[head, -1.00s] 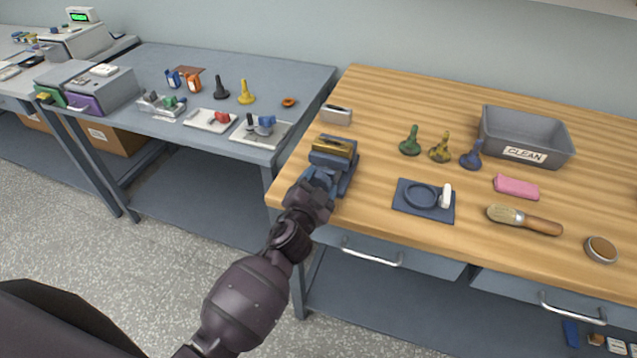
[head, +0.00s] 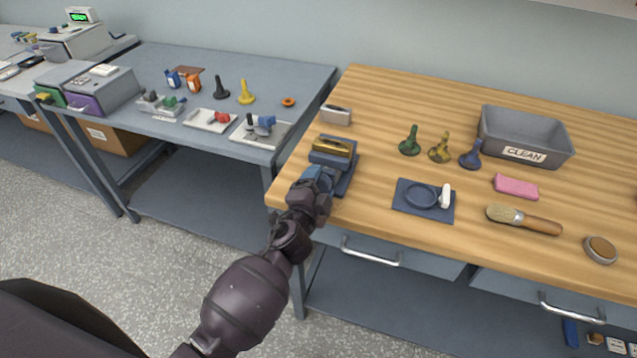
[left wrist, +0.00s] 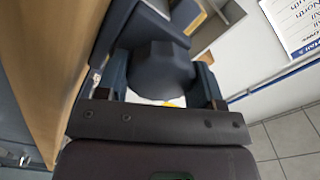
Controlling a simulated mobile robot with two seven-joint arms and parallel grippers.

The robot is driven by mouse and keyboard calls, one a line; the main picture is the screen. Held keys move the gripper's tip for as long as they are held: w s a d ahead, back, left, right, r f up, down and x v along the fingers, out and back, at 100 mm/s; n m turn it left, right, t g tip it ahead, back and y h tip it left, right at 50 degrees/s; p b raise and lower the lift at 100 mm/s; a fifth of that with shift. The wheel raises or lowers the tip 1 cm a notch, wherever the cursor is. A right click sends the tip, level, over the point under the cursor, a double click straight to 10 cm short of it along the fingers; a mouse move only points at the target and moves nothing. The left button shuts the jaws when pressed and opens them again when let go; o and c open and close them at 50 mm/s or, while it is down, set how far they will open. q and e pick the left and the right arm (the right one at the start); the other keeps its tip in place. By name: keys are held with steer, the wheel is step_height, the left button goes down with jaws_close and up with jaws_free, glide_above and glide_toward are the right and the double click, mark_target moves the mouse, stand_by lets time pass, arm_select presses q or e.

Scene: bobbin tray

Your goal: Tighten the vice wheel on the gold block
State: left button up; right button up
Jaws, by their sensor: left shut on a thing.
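The vice (head: 341,182) is dark blue and stands at the left front corner of the wooden bench. The gold block (head: 333,147) sits in its jaws at the top. My left gripper (head: 318,181) is at the front of the vice, shut on the vice wheel. In the left wrist view the wheel (left wrist: 160,70) is a dark faceted knob between the two fingers (left wrist: 163,90). The gripper hides most of the wheel in the head view. My right gripper is not in view.
A small metal-grey box (head: 336,115) stands behind the vice. To the right are a blue mat with a ring (head: 408,208), several coloured bobbin-like pieces, a brush (head: 523,219), a pink block (head: 515,187) and a grey CLEAN bin (head: 526,155). A grey table (head: 230,75) stands left.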

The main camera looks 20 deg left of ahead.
arm_select(q)
steer(key=shift+m, duration=0.5)
stand_by(0.9)
steer(key=o, duration=0.9)
steer(key=s, duration=1.1)
steer(key=shift+a+b, duration=0.15)
steer(key=shift+b, duration=0.2)
steer(key=shift+w+r, duration=0.1)
